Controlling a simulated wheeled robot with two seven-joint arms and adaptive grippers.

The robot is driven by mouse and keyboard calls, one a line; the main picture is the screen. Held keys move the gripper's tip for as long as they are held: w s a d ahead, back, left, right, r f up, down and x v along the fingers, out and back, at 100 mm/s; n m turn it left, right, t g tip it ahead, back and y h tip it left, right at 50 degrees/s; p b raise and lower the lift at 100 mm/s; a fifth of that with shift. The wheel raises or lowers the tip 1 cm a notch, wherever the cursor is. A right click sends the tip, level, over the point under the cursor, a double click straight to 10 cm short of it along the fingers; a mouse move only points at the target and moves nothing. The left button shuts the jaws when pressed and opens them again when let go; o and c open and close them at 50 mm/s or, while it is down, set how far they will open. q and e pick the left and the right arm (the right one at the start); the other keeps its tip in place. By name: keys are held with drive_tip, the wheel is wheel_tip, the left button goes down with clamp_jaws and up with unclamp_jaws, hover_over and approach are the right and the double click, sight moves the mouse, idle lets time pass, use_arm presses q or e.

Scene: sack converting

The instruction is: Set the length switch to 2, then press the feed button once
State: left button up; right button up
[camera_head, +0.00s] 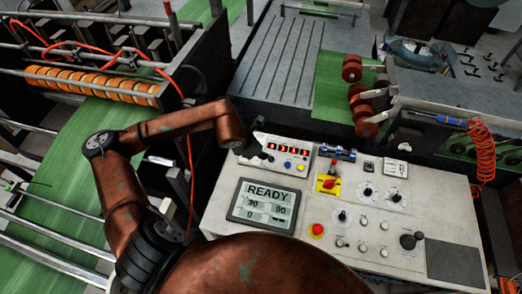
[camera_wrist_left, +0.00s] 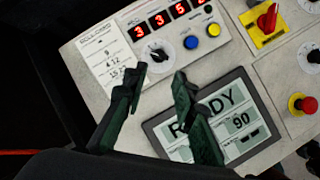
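My left gripper (camera_wrist_left: 160,82) is open and empty in the left wrist view. Its two dark fingers hang over the console, with a dial knob (camera_wrist_left: 157,53) just beyond their tips. The knob is black on a white dial, below a red digit display (camera_wrist_left: 170,18); its setting is unclear. A blue button (camera_wrist_left: 191,42) and a yellow button (camera_wrist_left: 213,30) are beside it. In the head view, my left arm reaches the panel's upper left corner, and the gripper there is mostly hidden. I cannot tell which control is the length switch or the feed button. My right gripper is not in view.
A screen (camera_head: 265,205) reads READY. A red rotary switch on a yellow plate (camera_head: 327,184), several black knobs and a red mushroom button (camera_head: 317,230) crowd the console (camera_head: 440,205). Orange rollers (camera_head: 95,85) and green web lie left; a red coiled hose (camera_head: 482,150) hangs right.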

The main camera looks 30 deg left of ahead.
use_arm(q)
clamp_jaws()
idle(1.3)
